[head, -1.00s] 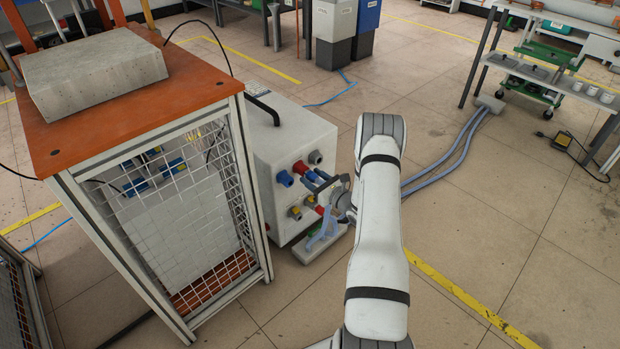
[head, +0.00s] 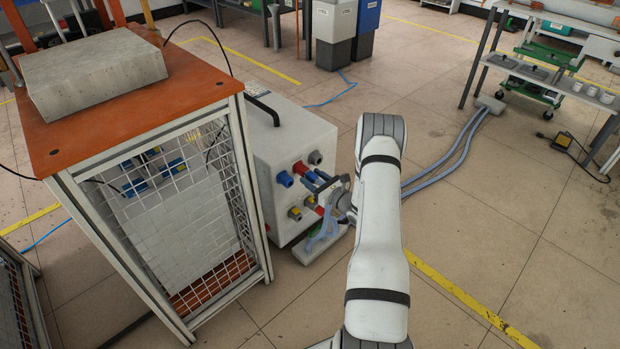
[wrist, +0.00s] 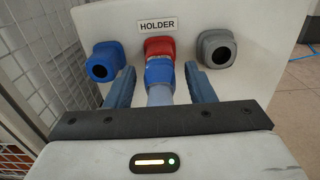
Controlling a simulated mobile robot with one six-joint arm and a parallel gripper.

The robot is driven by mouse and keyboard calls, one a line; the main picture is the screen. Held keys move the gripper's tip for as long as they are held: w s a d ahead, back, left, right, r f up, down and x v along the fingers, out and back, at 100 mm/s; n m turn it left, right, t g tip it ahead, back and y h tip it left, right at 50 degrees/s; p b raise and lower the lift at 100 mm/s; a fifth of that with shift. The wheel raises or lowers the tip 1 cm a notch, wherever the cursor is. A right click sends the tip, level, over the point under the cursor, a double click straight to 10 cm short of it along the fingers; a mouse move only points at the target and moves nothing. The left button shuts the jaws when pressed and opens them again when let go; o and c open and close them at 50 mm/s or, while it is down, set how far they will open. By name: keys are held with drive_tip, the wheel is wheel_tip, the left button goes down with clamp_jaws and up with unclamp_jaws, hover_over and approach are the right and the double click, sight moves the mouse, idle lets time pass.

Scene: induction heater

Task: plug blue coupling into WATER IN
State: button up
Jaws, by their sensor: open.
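The blue coupling (wrist: 159,72) sits in the red port (wrist: 159,47) under the HOLDER label in the wrist view, with a pale hose (wrist: 160,95) running from it towards me. My gripper (wrist: 161,85) is open, its two dark blue fingers on either side of the coupling and hose. I cannot tell whether they touch. In the head view my gripper (head: 328,186) is at the front of the white heater unit (head: 292,137), partly hidden by my arm. No WATER IN label is readable.
A blue port (wrist: 103,62) is left of the holder and a grey port (wrist: 217,48) right of it. A lower yellow port (head: 295,213) shows in the head view. A mesh-sided cage (head: 190,215) stands close on the left. Open floor lies to the right.

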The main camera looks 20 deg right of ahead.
sight(317, 181)
drive_tip(key=shift+c, duration=0.3)
clamp_jaws()
idle(0.4)
drive_tip(key=shift+p+v, duration=0.35)
drive_tip(key=shift+v, duration=2.65)
